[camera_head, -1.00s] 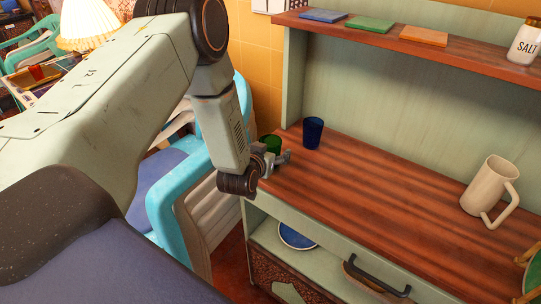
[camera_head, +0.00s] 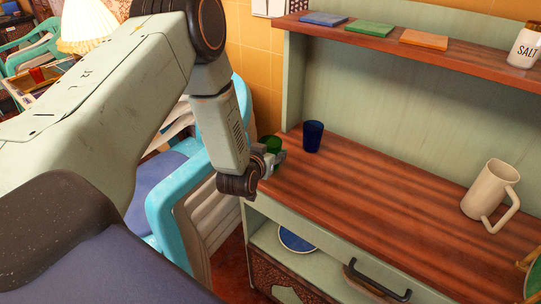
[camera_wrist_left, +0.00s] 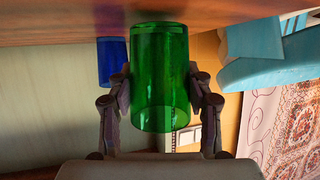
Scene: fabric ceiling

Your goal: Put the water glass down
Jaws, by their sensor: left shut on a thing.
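The green see-through water glass (camera_head: 271,143) is at the left end of the wooden counter, partly hidden behind my left gripper (camera_head: 277,158). In the left wrist view, which is upside down, the glass (camera_wrist_left: 160,80) stands between the two fingers (camera_wrist_left: 160,95), which are shut on its sides. Its base end is at or very near the counter surface; I cannot tell if it touches. The glass looks upright. My right gripper is not in view.
A blue glass (camera_head: 313,136) stands on the counter (camera_head: 375,185) just right of the green one. A cream mug (camera_head: 490,190) stands farther right. The counter between them is clear. A shelf (camera_head: 460,53) hangs above. A blue chair (camera_head: 165,215) stands left.

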